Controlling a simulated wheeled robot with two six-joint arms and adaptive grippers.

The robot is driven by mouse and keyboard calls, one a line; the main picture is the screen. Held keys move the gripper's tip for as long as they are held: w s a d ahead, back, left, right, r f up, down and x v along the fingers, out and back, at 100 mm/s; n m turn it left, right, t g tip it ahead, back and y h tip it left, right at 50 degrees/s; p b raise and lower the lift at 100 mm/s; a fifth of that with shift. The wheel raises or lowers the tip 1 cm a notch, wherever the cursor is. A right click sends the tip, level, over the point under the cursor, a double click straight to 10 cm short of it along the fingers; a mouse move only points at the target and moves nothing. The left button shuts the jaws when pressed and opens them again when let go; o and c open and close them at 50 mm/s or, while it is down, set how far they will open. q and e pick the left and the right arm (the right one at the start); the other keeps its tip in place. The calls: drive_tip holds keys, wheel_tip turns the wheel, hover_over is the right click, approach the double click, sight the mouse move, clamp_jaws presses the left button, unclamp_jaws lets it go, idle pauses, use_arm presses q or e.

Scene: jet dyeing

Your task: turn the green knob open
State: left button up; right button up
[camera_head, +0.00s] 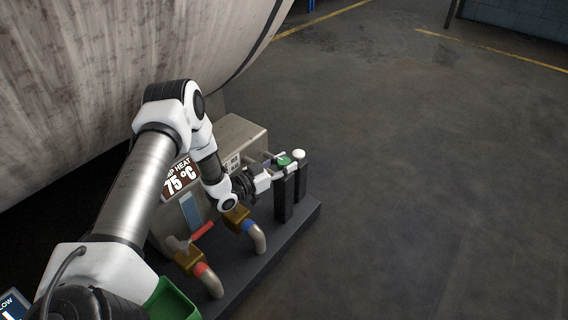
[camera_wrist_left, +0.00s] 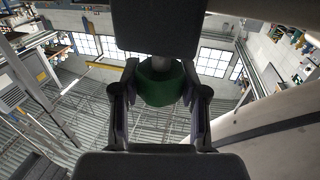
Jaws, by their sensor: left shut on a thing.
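The green knob (camera_head: 284,161) sits on top of a dark post at the right end of the dark base. My left gripper (camera_head: 276,167) reaches it from the left and is shut on it. In the left wrist view the green knob (camera_wrist_left: 161,84) lies between the two fingers of my left gripper (camera_wrist_left: 160,100), with one finger on each side. The gripper hides part of the knob in the head view. How far the knob is turned cannot be told. My right gripper is in neither view.
A second dark post (camera_head: 301,176) with a white knob stands just right of the green one. Brass valves with a red handle (camera_head: 202,231) and pipes stand in front. A large tank (camera_head: 110,70) fills the upper left.

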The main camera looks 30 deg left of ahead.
use_arm(q)
drive_tip(key=shift+n+y, duration=0.3)
drive_tip(key=shift+y, duration=0.1)
drive_tip(key=n+y, duration=0.2)
drive_tip(key=y, duration=0.1)
drive_tip(key=n+t+y+p, duration=0.1)
drive_tip(key=n+y, duration=0.1)
drive_tip(key=y, duration=0.1)
drive_tip(key=shift+d+y, duration=0.15)
drive_tip(key=shift+y, duration=0.15)
drive_tip(key=n+g+y, duration=0.1)
drive_tip(key=n+y, duration=0.2)
drive_tip(key=y, duration=0.1)
drive_tip(key=n+g+y, duration=0.2)
drive_tip(key=n+y, duration=0.1)
drive_tip(key=y, duration=0.2)
drive_tip(key=shift+n+g+p, duration=0.3)
drive_tip(key=n+g+y, duration=0.2)
drive_tip(key=g+y, duration=0.1)
drive_tip(key=shift+n, duration=0.4)
drive_tip(key=shift+a+n+g+y+b, duration=0.1)
drive_tip(key=shift+n+g+y+b, duration=0.25)
drive_tip(key=shift+n+g+y, duration=0.75)
drive_tip(key=shift+a+n+g+y+b, duration=0.1)
drive_tip(key=shift+n+g+y+b, duration=0.2)
drive_tip(key=shift+n+g+y, duration=0.8)
drive_tip(key=shift+g+h, duration=0.5)
drive_tip(key=shift+g, duration=0.1)
drive_tip(key=o, duration=1.2)
drive_tip(key=shift+c, duration=0.2)
